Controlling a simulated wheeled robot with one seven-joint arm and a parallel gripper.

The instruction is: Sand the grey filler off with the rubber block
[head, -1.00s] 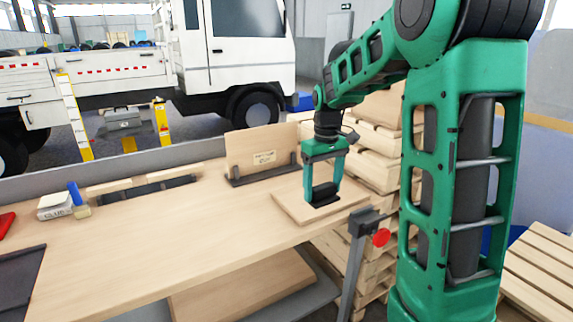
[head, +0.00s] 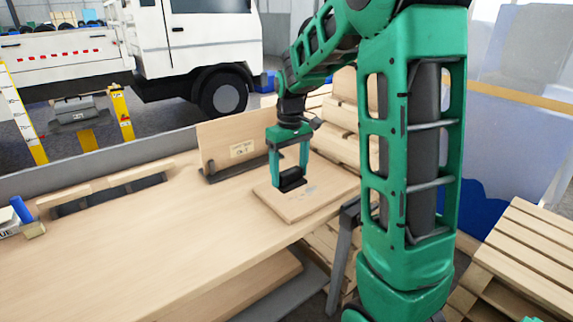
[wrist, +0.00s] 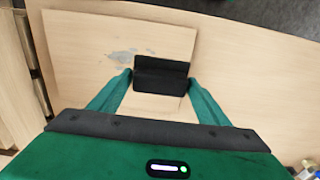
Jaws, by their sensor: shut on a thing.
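A pale wooden panel (head: 300,206) lies on the workbench near its right end. A patch of grey filler (head: 309,189) shows on it as thin, uneven smears, just right of the black rubber block (head: 291,180). In the wrist view, the filler (wrist: 122,57) lies to the left of the block (wrist: 161,77), with small flecks near the block's upper edge. My green gripper (head: 290,174) is shut on the block, a finger at each end, and holds it level at the panel's surface. I cannot tell whether the block touches it. The block hides the wood beneath it.
An upright board with a label (head: 243,150) stands in a dark holder behind the panel. Wood strips (head: 135,174) lie along the workbench's back edge (head: 110,240). A blue-handled brush (head: 22,209) is at far left. Pallets (head: 530,250) stand at right. The bench's middle is clear.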

